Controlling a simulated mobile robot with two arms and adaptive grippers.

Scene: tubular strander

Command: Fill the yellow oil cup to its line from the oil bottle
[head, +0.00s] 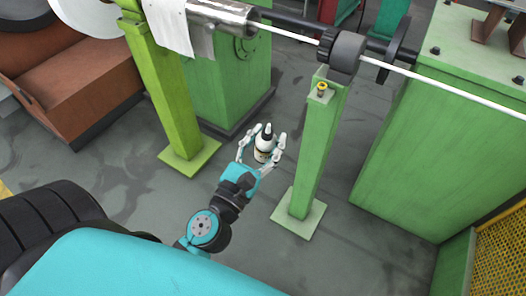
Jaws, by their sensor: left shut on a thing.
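The yellow oil cup (322,89) sits on top of the green post in the upper middle, just below a dark roller. It is small, and its line and oil level cannot be made out. The oil bottle (265,146) is white with a black pointed cap and a label. My left gripper (262,146) is shut on the oil bottle, with a finger on each side of it. The bottle stands about upright, above the floor, left of the post and lower in the picture than the cup. My right gripper is not in view.
The green post (318,150) stands right of my left gripper. A yellow-green post (161,90) stands to the left. A white rod (440,88) runs past the dark roller (342,52) above the cup. A large green cabinet (440,140) fills the right.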

